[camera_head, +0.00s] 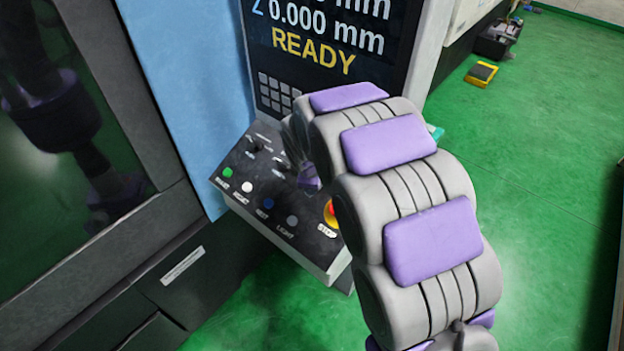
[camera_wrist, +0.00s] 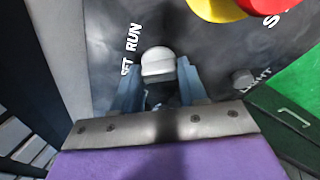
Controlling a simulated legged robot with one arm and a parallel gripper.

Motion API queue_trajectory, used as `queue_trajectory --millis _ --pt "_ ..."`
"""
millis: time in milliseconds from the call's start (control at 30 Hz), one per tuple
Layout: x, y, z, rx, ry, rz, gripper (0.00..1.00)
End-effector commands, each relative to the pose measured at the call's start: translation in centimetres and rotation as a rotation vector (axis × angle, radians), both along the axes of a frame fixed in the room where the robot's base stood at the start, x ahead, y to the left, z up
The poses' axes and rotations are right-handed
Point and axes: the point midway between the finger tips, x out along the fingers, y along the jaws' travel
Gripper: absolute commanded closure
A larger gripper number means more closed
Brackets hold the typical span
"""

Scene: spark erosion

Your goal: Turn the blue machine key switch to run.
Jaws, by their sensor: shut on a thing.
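The key switch (camera_wrist: 157,62) shows in the wrist view as a pale grey rounded head on the dark control panel (camera_wrist: 108,22). The words SET and RUN are printed beside it, at its left in this view. My gripper (camera_wrist: 158,75) has its two blue-grey fingers on either side of the switch and is shut on it. The lower part of the switch between the fingers is in shadow, and its exact turn angle is hard to tell. In the head view, my arm hides most of the gripper and switch above the panel (camera_head: 240,215).
A red and yellow stop button (camera_head: 331,213) sits near my arm on the panel. Green (camera_head: 228,173), white (camera_head: 247,187), blue (camera_head: 268,203) and grey (camera_head: 292,221) buttons line its front. The screen (camera_head: 325,35) reads READY. Green floor (camera_head: 540,150) is open at right.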

Motion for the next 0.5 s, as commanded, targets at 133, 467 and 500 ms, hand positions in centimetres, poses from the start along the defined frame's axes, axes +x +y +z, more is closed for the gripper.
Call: queue_trajectory --millis 133,467,500 --pt "0.05 0.02 0.05 0.001 -0.002 0.0 0.88" --pt "0.01 -0.03 -0.09 0.023 -0.018 -0.062 0.88" --pt "0.0 -0.05 -0.13 0.028 -0.024 -0.08 0.88"
